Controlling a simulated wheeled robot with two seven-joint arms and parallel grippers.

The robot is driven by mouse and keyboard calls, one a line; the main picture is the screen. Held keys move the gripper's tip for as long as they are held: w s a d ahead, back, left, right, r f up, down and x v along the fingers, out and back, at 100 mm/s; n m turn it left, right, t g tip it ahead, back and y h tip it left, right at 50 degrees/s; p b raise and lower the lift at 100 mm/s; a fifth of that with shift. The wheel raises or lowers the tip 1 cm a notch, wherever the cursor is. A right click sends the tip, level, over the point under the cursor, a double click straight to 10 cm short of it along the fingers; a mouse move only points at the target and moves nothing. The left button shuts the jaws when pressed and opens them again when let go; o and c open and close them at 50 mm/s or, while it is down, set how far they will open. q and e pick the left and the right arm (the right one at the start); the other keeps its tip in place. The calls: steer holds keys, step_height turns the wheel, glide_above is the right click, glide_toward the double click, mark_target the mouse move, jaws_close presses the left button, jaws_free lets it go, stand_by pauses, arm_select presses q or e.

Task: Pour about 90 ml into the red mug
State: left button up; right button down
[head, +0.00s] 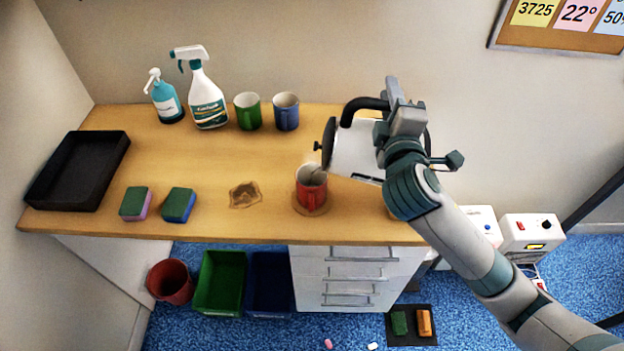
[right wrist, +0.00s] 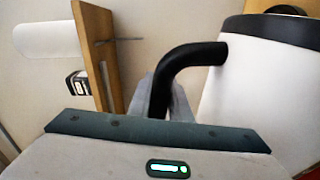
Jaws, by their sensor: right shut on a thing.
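The red mug (head: 311,193) stands upright on a round brown coaster (head: 301,211) near the front of the table. A white kettle (head: 358,149) with a black handle (head: 362,104) is tipped over to the left, its dark lid end facing left, just above and right of the mug. My right gripper (head: 393,103) is shut on the kettle's handle; the handle also shows in the right wrist view (right wrist: 190,58). A greyish shape shows at the mug's opening; I cannot tell whether it is spout or liquid. The level inside is unclear. My left gripper is out of view.
A green mug (head: 247,112), blue mug (head: 286,112), spray bottle (head: 207,100) and pump bottle (head: 166,98) stand at the back. Two sponges (head: 135,203) (head: 179,205), a brown stain (head: 245,195) and a black tray (head: 78,171) are left. The table's middle is clear.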

steer(key=d+b, duration=0.1)
steer(key=d+f+m+b, duration=0.1)
steer(key=d+b, duration=0.1)
steer(key=shift+d+f, duration=0.2)
steer(key=shift+f, duration=0.2)
steer(key=shift+d+r+m, duration=0.1)
steer(key=shift+d+m, duration=0.35)
steer(key=shift+m, duration=0.15)
steer(key=shift+d+f+m, duration=0.25)
steer(key=shift+d+m, duration=0.25)
steer(key=shift+f, duration=0.1)
